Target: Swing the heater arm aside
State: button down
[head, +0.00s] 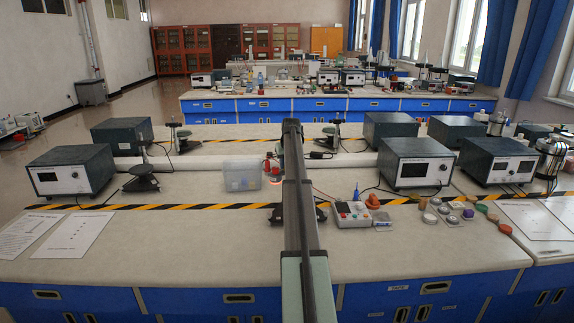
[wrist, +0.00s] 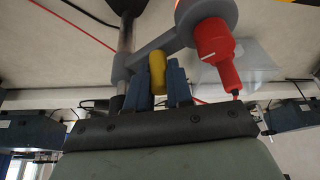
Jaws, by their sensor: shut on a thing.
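The heater arm (wrist: 155,50) is a grey bar on an upright metal post (wrist: 124,45), seen in the wrist view. A red heater (wrist: 213,42) with a red cord hangs at its outer end. A yellow handle (wrist: 157,72) sticks out from the bar. My gripper (wrist: 161,80) has its blue fingers shut on this yellow handle, one on each side. In the head view a small red part of the heater (head: 272,165) and an orange-red glow show just left of my arm. My own arm hides the gripper, handle and post there.
A clear plastic box (head: 242,175) stands close left of the heater. Striped tape (head: 170,207) crosses the bench.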

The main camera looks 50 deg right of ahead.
jog(key=shift+w+d+m+g+h, duration=0.15)
jog(key=shift+w+m+g+h, duration=0.3)
jog(key=shift+m, duration=0.75)
jog(key=shift+w+d+m+g+h, duration=0.2)
jog(key=shift+w+m, duration=0.45)
jog(key=shift+m, duration=0.55)
jog(key=shift+w+m, duration=0.15)
jog(key=shift+m, duration=0.15)
jog(key=c, duration=1)
grip_release()
jog(key=v, duration=1.3)
jog(key=shift+a+r, duration=0.25)
jog(key=shift+r, duration=0.1)
